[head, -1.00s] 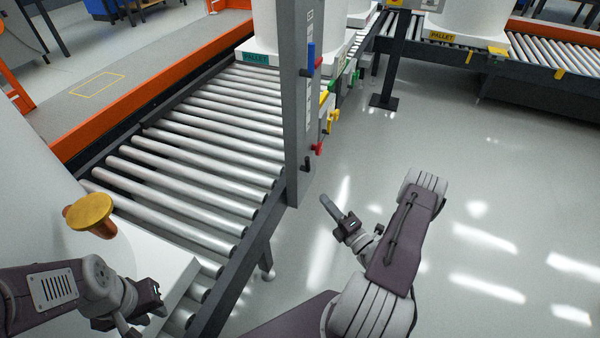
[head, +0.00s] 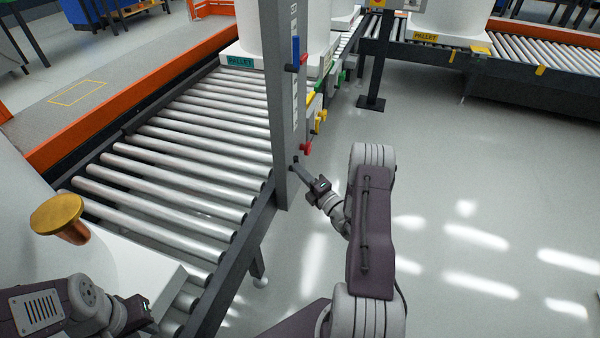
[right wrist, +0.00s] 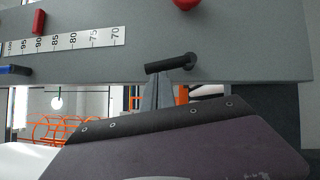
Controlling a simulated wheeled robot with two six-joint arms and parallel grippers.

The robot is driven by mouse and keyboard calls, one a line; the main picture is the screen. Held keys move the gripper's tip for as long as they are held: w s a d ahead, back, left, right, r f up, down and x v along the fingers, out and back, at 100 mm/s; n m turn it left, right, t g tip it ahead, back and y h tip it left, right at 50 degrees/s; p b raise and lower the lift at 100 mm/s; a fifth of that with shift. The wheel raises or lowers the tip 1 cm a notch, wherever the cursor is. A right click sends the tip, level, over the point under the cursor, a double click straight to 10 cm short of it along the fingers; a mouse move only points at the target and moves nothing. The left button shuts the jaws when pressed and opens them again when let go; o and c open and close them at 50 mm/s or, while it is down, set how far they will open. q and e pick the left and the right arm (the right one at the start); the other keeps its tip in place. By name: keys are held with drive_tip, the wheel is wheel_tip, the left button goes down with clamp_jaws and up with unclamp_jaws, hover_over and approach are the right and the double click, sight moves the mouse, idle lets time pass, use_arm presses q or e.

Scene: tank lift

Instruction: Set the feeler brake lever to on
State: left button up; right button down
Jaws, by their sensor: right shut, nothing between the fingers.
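A short black lever (right wrist: 170,64) sticks out from a round pivot on the grey post (head: 284,175). It is the control closest to my right gripper, but no readable label marks it as the feeler brake lever. In the right wrist view the lever lies nearly level. My right gripper (head: 300,168) is shut and empty. Its fingertips (right wrist: 156,78) are at the lever's free end, overlapping its lower edge; I cannot tell if they touch. In the head view the fingertips partly cover the lever. My left gripper (head: 138,312) is at the lower left, its jaws unclear.
A roller conveyor (head: 170,165) runs left of the post. A brass-coloured knob (head: 60,214) stands at left. Floor at right is clear.

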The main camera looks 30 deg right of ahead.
drive_tip(key=p, duration=0.1)
drive_tip(key=w+d+r+m+p, duration=0.1)
drive_tip(key=p, duration=0.1)
drive_tip(key=shift+d+r+g, duration=0.2)
drive_tip(key=shift+d+g, duration=0.05)
drive_tip(key=shift+g, duration=0.05)
drive_tip(key=shift+r, duration=0.1)
drive_tip(key=s+f+p, duration=0.1)
drive_tip(key=s+p, duration=0.2)
drive_tip(key=s, duration=0.6)
drive_tip(key=shift+d+f, duration=0.15)
drive_tip(key=shift+d, duration=0.15)
drive_tip(key=shift+s, duration=0.15)
